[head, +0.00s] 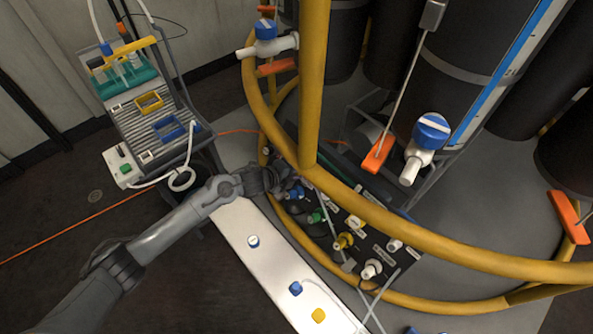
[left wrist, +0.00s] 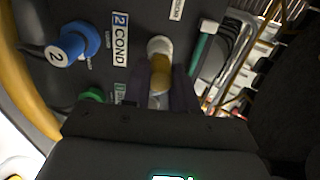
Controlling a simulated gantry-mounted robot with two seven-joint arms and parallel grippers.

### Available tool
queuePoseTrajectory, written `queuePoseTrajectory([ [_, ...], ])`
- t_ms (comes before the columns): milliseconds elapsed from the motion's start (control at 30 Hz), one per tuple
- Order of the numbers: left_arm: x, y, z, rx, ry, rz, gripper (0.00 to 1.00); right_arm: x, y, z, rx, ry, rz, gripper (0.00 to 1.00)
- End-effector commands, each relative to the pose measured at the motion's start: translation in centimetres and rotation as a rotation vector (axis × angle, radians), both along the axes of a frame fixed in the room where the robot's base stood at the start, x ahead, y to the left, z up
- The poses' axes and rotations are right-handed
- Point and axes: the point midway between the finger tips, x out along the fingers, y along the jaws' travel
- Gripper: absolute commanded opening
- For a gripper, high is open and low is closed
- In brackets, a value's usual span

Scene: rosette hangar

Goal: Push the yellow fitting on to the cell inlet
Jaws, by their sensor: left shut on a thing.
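My left gripper (head: 284,186) is at the upper left end of the dark port panel (head: 328,212). In the left wrist view my left gripper (left wrist: 160,90) is shut on the yellow fitting (left wrist: 160,72). The fitting lines up with a round whitish port (left wrist: 159,46) on the panel, seemingly the cell inlet, whose label I cannot make out. The fitting's far end overlaps the port in the picture; I cannot tell how far on it is. The head view hides the held fitting behind the gripper. My right gripper is in neither view.
A blue fitting marked 2 (left wrist: 75,45) and a green one (left wrist: 95,95) sit beside the port. A yellow rail (head: 400,235) curves over the panel. Loose caps, blue (head: 295,288) and yellow (head: 318,315), lie on the white bench (head: 237,215).

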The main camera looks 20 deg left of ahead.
Motion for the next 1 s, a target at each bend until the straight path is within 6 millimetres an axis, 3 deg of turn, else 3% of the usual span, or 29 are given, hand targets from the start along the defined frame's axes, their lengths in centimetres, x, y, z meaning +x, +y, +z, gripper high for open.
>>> queuePoseTrajectory([
  [1000, 0.36, -0.19, -0.27, 0.000, 0.000, 0.000, 0.00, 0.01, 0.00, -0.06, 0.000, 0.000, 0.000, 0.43],
])
